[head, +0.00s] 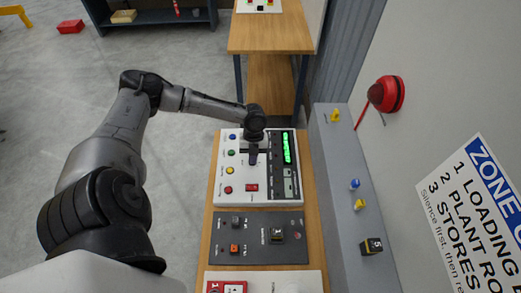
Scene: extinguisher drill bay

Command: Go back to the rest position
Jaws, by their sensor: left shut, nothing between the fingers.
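My left arm comes in from the left and bends over the bench. Its gripper (252,158) points down above the white control panel (217,190), close to the panel's dark middle part. The fingers look shut with nothing between them. I cannot tell whether the fingertips touch the panel. The panel has a column of coloured buttons on its left and a lit green display (288,148) on its right. The wrist hides part of the panel's upper edge. My right gripper is not in view.
A dark grey panel (260,252) with switches lies nearer on the wooden bench. A grey box (340,170) with yellow and blue knobs runs along the right. A red alarm (387,94) is on the wall. A second wooden table (270,35) stands behind. Left floor is mostly clear.

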